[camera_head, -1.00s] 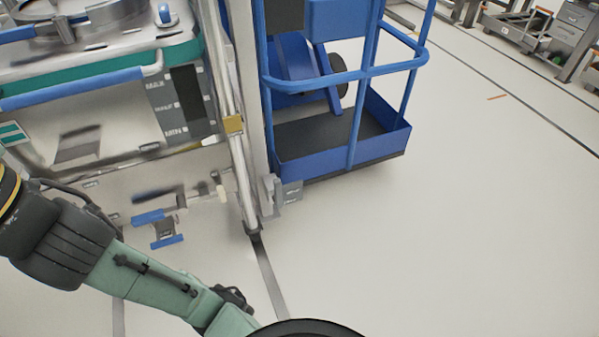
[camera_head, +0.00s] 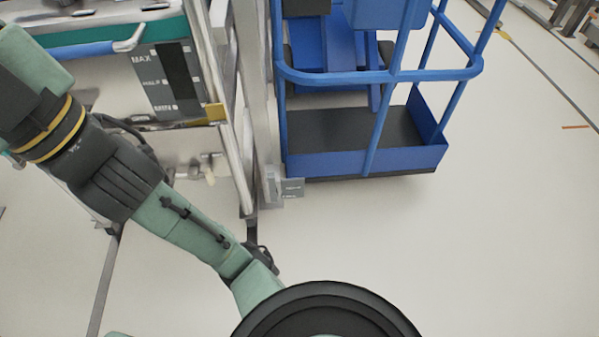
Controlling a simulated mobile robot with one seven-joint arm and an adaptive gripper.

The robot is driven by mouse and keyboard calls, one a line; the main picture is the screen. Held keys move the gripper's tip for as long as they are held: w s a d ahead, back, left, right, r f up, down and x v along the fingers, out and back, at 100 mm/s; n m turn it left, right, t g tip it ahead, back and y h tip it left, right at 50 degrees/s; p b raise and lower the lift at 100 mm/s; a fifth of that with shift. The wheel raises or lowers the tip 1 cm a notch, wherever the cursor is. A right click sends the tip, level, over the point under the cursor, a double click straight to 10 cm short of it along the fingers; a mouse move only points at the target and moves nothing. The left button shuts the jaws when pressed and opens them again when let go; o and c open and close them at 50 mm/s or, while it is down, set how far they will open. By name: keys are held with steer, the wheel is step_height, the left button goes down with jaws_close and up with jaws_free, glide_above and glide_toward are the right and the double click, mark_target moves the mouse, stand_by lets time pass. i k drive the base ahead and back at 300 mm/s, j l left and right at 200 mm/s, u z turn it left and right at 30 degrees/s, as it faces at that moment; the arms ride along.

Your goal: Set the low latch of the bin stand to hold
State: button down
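The bin stand (camera_head: 244,150) stands at upper left, with upright metal rails that reach the floor. Near the foot of the rails is a small grey labelled plate (camera_head: 292,187) on a bracket; its lettering is too small to read. A short pale knob (camera_head: 210,175) shows low on the stand, left of the rails. I cannot tell which of these parts is the low latch, or how it is set. My arm crosses the lower left and hides part of the stand's low side. My gripper is not in view.
A blue-railed cart (camera_head: 375,160) with a dark deck stands just right of the stand. The pale floor (camera_head: 500,260) is clear at right and in front. A dark floor line (camera_head: 103,285) runs at lower left.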

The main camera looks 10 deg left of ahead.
mark_target(273, 191)
steer(key=i+l, duration=0.15)
steer(key=l, duration=0.2)
steer(key=i+l+u, duration=0.1)
steer(key=l, duration=0.2)
steer(key=i+l, duration=0.15)
steer(key=l, duration=0.2)
steer(key=i, duration=0.5)
steer(key=u, duration=0.05)
